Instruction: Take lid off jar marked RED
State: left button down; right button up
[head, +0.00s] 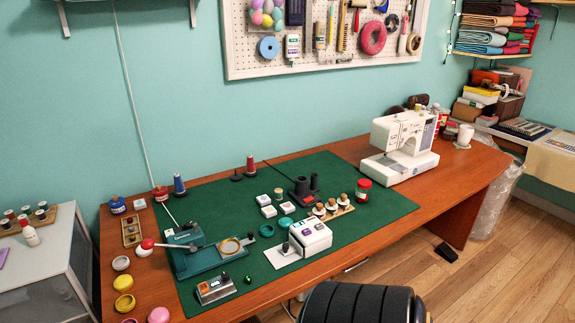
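No jar marking is readable at this size. A small red jar-like container with a pale band (363,190) stands on the green mat, left of the sewing machine. A blue round container (117,205) and a red-topped one (160,193) stand near the mat's back left corner. Whether these have removable lids I cannot tell. Neither of my grippers is in view.
The green cutting mat (340,240) covers much of the wooden desk (448,190). A white sewing machine (400,145) stands at its right. A teal device (205,258), a white label box (310,236) and several small round containers crowd the left. A black padded object (358,303) is at the front.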

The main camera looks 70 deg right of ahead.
aim_at(362, 196)
jog(key=l+z, duration=0.1)
jog(key=z, duration=2.65)
jog(key=l, duration=0.1)
